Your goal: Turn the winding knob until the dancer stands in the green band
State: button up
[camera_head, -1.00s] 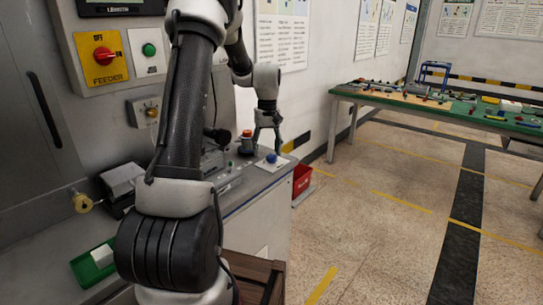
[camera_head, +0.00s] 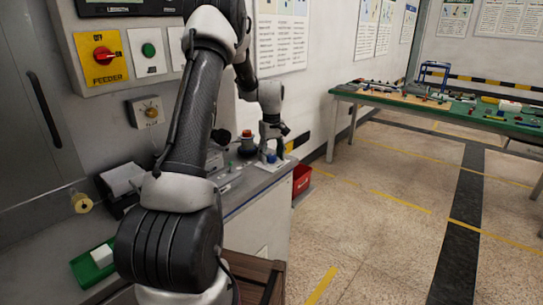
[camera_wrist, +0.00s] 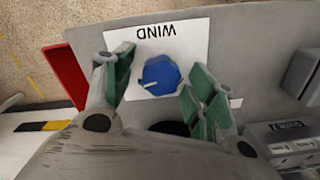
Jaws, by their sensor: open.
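The blue winding knob (camera_wrist: 161,75) sits on a white plate marked WIND (camera_wrist: 185,42) in the wrist view. It has a white pointer mark facing left in that picture. My gripper (camera_wrist: 162,84) is open, with one green-padded finger on each side of the knob. Gaps show between the pads and the knob. In the head view my gripper (camera_head: 271,144) is low over the knob (camera_head: 271,157) at the far end of the bench. I cannot make out the dancer or a green band in either view.
An orange-red button (camera_head: 247,134) stands on the bench left of my gripper. A red bin (camera_head: 302,179) is on the floor beyond the bench end. A yellow roller (camera_head: 82,203) and a green tray (camera_head: 92,266) are at left. The floor at right is clear.

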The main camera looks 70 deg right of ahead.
jog(key=c, duration=1)
jog(key=shift+c, duration=0.2)
jog(key=shift+m, duration=0.4)
jog(key=m, duration=0.3)
jog(key=shift+m, duration=2.2)
jog(key=o, duration=1)
